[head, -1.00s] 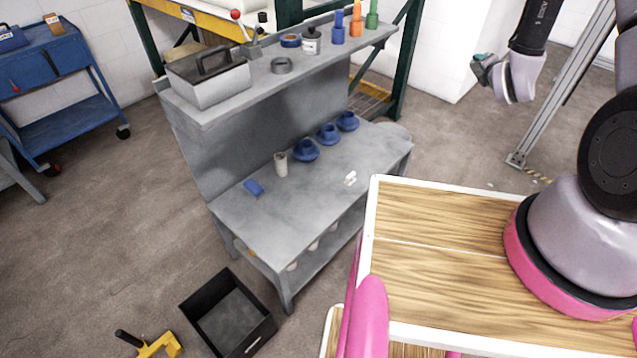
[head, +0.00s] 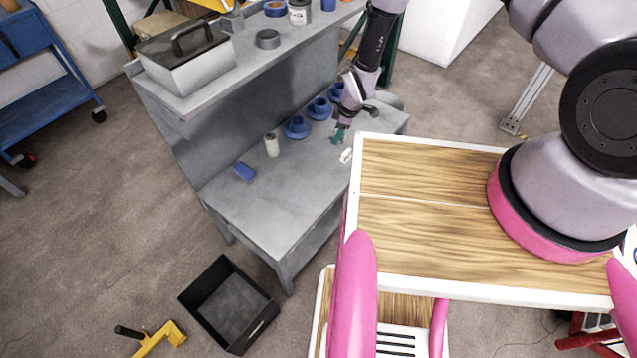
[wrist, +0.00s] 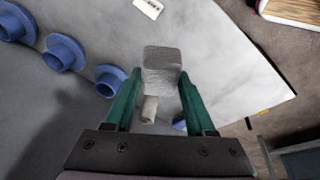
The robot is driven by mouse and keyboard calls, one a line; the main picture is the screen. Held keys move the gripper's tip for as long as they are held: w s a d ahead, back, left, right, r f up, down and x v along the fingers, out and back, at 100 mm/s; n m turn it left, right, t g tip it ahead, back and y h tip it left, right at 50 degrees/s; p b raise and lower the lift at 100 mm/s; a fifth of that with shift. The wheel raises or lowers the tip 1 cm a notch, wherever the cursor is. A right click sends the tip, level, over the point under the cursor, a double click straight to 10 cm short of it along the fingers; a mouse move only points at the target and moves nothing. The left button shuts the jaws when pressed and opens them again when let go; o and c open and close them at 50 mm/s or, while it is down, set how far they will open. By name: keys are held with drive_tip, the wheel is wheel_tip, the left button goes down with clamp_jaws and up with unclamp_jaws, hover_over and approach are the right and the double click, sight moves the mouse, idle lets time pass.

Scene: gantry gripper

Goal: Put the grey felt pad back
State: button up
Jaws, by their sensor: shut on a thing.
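The grey felt pad (wrist: 162,70) shows in the wrist view as a pale grey, rough-surfaced block between the green fingertips of my gripper (wrist: 158,92). The fingers are shut on it, one on each side. In the head view my gripper (head: 339,136) hangs over the right part of the grey workbench's lower top (head: 262,205), near the blue cups and a small white item. I cannot make out the pad itself in the head view. In the wrist view the pad appears above the bench surface, apart from it.
Blue cups (head: 297,128) stand in a row along the bench's back. A cream cylinder (head: 271,146), a blue block (head: 245,172) and a small white item (head: 346,155) are also there. The upper shelf (head: 215,95) holds a toolbox (head: 190,70). A black bin (head: 228,305) is on the floor.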

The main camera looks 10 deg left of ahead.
drive_tip(key=shift+m+g+y, duration=0.6)
drive_tip(key=shift+m+y, duration=0.2)
drive_tip(key=shift+y, duration=0.1)
drive_tip(key=s+a+f, duration=0.1)
drive_tip(key=s+f, duration=0.1)
drive_tip(key=f, duration=0.1)
drive_tip(key=s+a+f, duration=0.2)
drive_tip(key=s+f, duration=0.1)
drive_tip(key=f, duration=0.1)
drive_tip(key=s+a+f, duration=0.2)
drive_tip(key=f, duration=0.2)
drive_tip(key=shift+s+f, duration=0.1)
drive_tip(key=shift+s, duration=0.3)
drive_tip(key=shift+f, duration=2.25)
drive_tip(key=o, duration=1.2)
drive_tip(key=v, duration=1.2)
drive_tip(key=shift+w, duration=0.1)
